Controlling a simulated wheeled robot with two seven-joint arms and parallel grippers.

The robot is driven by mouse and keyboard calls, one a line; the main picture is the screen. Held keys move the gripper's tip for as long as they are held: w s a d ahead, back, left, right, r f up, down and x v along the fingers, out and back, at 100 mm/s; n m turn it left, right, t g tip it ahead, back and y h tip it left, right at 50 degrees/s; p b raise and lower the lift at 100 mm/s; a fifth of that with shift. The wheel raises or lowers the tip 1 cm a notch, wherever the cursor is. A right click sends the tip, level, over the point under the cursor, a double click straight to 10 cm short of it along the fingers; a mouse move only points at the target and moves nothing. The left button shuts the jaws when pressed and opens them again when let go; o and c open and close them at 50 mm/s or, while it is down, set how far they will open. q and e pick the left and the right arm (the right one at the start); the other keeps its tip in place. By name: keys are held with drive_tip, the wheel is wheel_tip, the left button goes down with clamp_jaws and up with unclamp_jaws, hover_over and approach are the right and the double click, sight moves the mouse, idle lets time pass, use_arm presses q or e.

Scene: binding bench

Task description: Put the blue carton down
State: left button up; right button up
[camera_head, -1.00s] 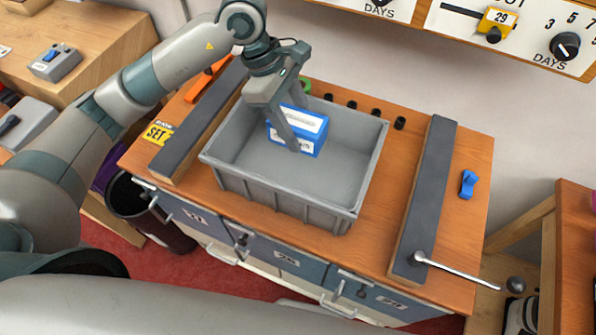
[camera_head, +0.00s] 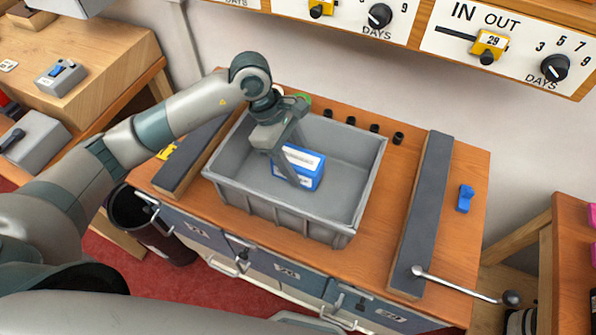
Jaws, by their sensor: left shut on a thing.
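My right gripper does not show.
The bin stands on a wooden bench top (camera_head: 400,150) between two dark padded rails, one at the left (camera_head: 190,160) and one at the right (camera_head: 425,215). A blue clip (camera_head: 465,198) and a metal lever (camera_head: 465,287) lie at the right. The bin's right half is empty.

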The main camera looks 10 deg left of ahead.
use_arm(q)
drive_tip(key=shift+f, duration=0.75)
wheel_tip(320, 180, down, 3)
drive_tip(key=shift+r+p, duration=0.2)
drive_tip(key=shift+p, duration=0.6)
drive_tip(key=shift+f, duration=0.55)
drive_tip(key=shift+f, duration=0.15)
drive_tip(key=o, duration=1.1)
drive_tip(key=shift+o, duration=0.2)
